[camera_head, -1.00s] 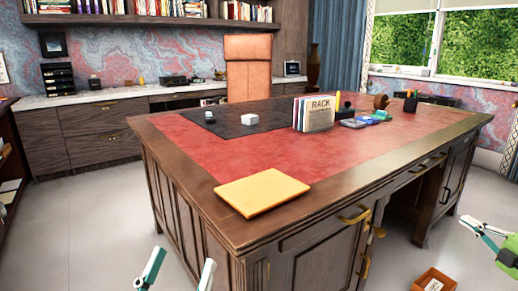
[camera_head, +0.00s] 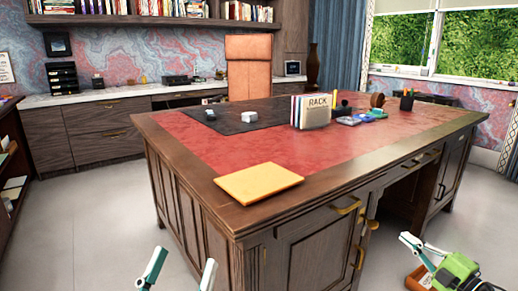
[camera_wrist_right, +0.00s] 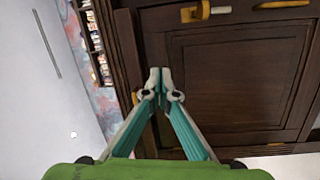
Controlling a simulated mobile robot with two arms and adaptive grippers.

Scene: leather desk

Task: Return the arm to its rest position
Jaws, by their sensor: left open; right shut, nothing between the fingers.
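My left gripper (camera_head: 180,264) is at the bottom edge of the head view, in front of the desk's near left corner. Its two teal-and-white fingers stand apart with nothing between them. My right gripper (camera_head: 408,240) comes in from the lower right, its fingers together and empty, in front of the desk's right part. In the right wrist view its fingertips (camera_wrist_right: 160,84) meet, with a dark wooden cabinet door behind them. Most of both arms is out of view.
The wooden desk (camera_head: 235,224) fills the middle, with brass handles (camera_head: 348,206) on its front. A yellow pad (camera_head: 258,183) lies near its front edge. Grey floor (camera_head: 95,230) is clear at left.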

